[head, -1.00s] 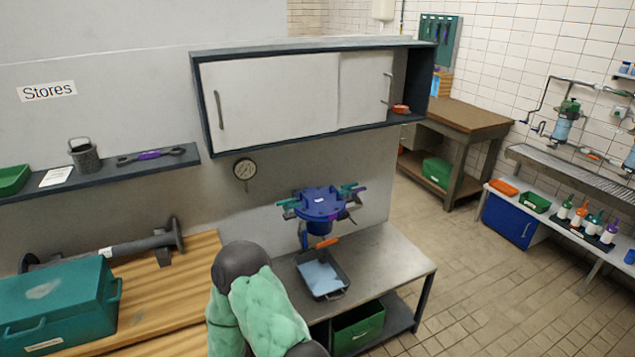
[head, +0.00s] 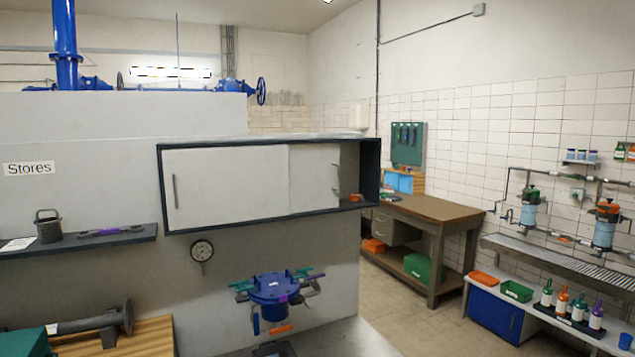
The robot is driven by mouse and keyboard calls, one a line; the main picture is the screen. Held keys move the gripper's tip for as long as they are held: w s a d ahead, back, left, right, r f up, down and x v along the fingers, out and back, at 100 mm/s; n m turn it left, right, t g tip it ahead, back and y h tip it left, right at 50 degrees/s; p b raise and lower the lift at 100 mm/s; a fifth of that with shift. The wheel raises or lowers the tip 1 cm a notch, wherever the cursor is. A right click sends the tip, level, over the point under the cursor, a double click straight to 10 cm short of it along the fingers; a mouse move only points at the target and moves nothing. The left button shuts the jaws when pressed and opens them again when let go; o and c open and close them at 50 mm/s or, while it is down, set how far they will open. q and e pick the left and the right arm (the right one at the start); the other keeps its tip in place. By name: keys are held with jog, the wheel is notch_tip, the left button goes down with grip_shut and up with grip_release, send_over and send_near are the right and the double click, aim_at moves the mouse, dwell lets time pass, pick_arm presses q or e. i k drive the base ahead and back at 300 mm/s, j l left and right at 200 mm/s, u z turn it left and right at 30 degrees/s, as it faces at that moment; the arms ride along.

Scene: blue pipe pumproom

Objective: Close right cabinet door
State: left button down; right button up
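The wall cabinet (head: 262,228) has a dark frame and two white sliding doors. The left door (head: 225,185) covers the left part and has a vertical handle near its left edge. The right door (head: 313,180) stands next to it, with a handle (head: 335,178) near its right edge. To the right of the right door, the cabinet is open, and a small orange item (head: 355,197) shows inside at the bottom. Neither of my grippers is in view.
A grey shelf (head: 100,238) is at the left. A blue flanged fitting (head: 275,290) and a gauge (head: 202,251) are below the cabinet. A wooden workbench (head: 430,209) stands behind at the right. The floor between them is clear.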

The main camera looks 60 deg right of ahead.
aim_at(315, 169)
jog(key=i+l+z, duration=0.1)
jog(key=z, duration=1.65)
jog(key=i+j+z, duration=0.15)
jog(key=i+j, duration=0.15)
jog(key=i, duration=0.15)
jog(key=i+j+z, duration=0.15)
jog(key=i+j, duration=0.15)
jog(key=i, duration=0.15)
